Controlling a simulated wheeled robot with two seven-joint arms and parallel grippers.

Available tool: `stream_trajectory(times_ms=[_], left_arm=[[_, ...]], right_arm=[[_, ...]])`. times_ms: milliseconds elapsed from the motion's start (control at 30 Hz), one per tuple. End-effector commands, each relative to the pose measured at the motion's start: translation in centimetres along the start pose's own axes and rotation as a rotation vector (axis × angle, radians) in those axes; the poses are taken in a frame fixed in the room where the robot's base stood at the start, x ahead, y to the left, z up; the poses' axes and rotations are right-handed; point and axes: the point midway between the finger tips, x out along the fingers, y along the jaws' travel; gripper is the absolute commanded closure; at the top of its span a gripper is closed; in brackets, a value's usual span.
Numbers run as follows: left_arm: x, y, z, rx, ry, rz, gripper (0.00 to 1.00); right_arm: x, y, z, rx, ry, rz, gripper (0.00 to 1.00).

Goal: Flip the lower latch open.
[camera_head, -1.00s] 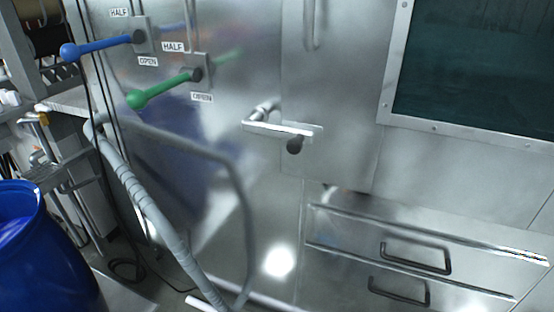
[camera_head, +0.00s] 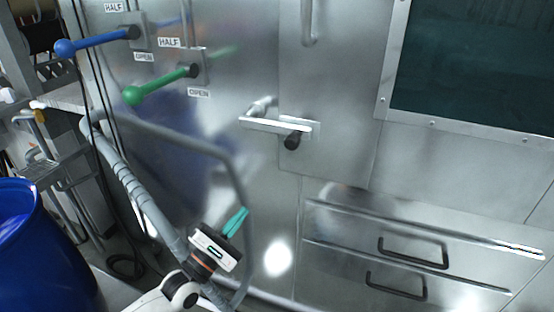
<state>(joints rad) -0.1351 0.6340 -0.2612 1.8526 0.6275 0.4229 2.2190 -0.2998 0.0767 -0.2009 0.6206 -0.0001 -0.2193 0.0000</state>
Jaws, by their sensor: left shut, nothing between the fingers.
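My left gripper (camera_head: 240,213) has teal fingers that are shut and empty. It is in the lower middle of the view, below and left of the latch and apart from it, pointing up and to the right. My right gripper is not in view.
A blue-handled lever (camera_head: 92,41) and a green-handled lever (camera_head: 160,84) are at upper left. A grey hose rail (camera_head: 140,190) runs near my left arm. A blue barrel (camera_head: 40,250) stands at lower left. Drawers with dark handles (camera_head: 412,254) are at lower right.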

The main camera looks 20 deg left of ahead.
Motion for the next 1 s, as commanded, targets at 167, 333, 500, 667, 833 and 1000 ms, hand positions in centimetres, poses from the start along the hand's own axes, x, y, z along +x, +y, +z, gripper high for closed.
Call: stream_trajectory(times_ms=[167, 333, 500, 667, 833, 1000], left_arm=[[1.0, -2.4, -3.9, -0.179, 0.103, -0.042, 1.00], [1.1, -2.6, -4.2, -0.199, 0.112, -0.046, 1.00], [1.1, -2.6, -4.2, -0.196, 0.111, -0.046, 1.00], [2.2, -2.8, -4.3, -0.195, 0.111, -0.048, 1.00], [5.3, -3.2, -4.8, -0.194, 0.112, -0.049, 1.00], [9.0, -3.4, -5.2, -0.195, 0.112, -0.049, 1.00]], right_arm=[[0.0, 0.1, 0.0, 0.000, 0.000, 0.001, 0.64], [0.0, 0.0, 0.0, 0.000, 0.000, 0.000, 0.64], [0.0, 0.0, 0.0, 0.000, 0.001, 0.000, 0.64], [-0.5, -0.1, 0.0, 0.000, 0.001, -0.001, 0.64], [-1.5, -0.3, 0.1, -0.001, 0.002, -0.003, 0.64], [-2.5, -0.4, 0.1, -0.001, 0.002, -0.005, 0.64]])
